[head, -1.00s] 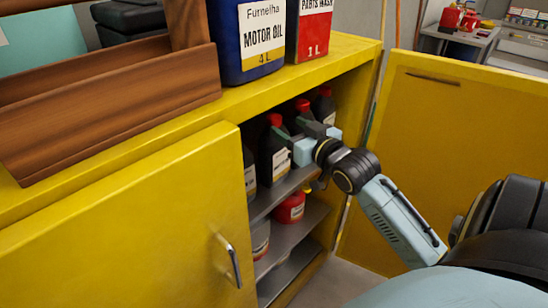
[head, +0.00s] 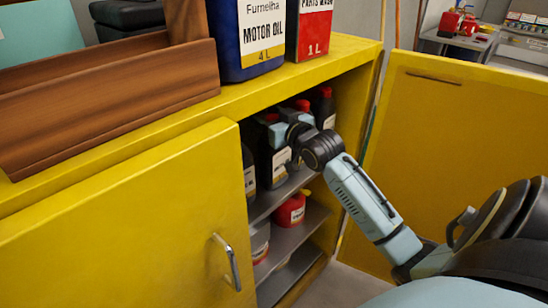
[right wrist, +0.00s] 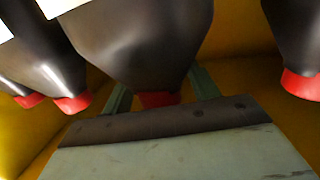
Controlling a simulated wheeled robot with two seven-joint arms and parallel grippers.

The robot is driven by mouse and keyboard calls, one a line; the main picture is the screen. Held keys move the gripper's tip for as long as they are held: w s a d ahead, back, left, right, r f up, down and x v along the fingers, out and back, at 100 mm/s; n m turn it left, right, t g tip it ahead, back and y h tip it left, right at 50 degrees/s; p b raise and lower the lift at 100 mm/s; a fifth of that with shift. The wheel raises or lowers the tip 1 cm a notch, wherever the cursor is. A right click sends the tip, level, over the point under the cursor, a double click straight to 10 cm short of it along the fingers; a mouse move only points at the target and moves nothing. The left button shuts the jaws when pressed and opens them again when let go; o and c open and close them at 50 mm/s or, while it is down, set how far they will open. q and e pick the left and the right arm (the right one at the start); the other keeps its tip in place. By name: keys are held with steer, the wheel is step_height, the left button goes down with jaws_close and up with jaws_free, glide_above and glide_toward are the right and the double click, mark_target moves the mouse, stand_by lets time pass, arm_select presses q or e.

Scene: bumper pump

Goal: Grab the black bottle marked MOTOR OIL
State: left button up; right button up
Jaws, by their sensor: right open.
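Several black bottles with red caps and white labels stand on the upper shelf inside the yellow cabinet. One black bottle (head: 274,165) is at my right gripper (head: 276,132), which partly covers its top. In the right wrist view this bottle (right wrist: 140,45) appears upside down, its red cap between the two spread fingers of my right gripper (right wrist: 160,92). The fingers are open, one on each side of the cap and neck; I cannot tell whether they touch. The label text is too small to read. My left gripper is not in view.
Another black bottle (head: 249,175) stands to the left, and one (head: 324,107) to the right. The yellow cabinet's left door (head: 130,230) covers the shelf's left part. A blue can (head: 235,45) and a red can (head: 308,30) stand on top. A red container (head: 290,210) sits lower.

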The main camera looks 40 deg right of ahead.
steer(key=shift+c, duration=0.2)
jaws_close()
stand_by(1.1)
steer(key=shift+r, duration=0.2)
